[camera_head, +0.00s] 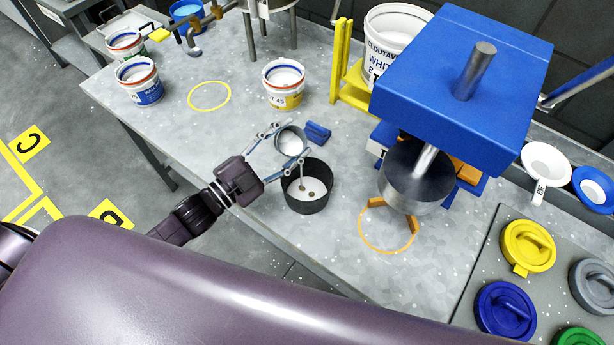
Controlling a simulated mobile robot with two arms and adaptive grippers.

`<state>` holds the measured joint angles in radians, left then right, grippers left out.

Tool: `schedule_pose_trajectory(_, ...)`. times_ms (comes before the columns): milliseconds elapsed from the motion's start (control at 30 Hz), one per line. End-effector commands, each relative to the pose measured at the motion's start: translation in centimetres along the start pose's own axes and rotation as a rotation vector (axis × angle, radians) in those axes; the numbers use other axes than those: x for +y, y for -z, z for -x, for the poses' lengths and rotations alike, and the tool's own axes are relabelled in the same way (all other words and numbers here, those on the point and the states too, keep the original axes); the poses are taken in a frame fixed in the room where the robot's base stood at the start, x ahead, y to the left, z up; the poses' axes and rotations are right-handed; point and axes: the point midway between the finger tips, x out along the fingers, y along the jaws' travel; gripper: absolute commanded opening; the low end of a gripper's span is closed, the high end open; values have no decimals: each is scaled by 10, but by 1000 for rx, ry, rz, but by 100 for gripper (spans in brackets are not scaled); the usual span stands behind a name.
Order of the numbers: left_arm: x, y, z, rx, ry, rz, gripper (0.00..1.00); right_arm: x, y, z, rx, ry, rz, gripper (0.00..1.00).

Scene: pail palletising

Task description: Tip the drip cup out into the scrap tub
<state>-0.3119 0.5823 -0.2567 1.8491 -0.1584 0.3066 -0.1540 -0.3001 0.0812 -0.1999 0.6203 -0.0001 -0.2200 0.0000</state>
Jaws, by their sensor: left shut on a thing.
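The drip cup (290,138), small and grey with a pale inside, is between the fingers of my left gripper (284,145). The gripper is shut on it from the near left side. The cup is just behind the scrap tub (306,202) in the picture. I cannot tell for sure how far it is tilted or how high it is above the table. The scrap tub is a round black open tub on the table. White material and a few small brown bits show inside it. My right gripper is not in view.
A blue block (318,132) lies right beside the cup. A yellow-banded pail (283,88) stands behind. A blue press (460,75) with a steel cylinder stands right of the tub. Coloured lids (528,247) lie at the right. The table's near edge is close to the tub.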

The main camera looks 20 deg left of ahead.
Motion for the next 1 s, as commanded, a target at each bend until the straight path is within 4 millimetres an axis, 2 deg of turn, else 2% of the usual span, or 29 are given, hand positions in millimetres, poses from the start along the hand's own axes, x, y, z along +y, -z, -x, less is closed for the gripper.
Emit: schedule_pose_trajectory(1000,0,4,0,14,6,-94,23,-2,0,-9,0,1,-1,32)
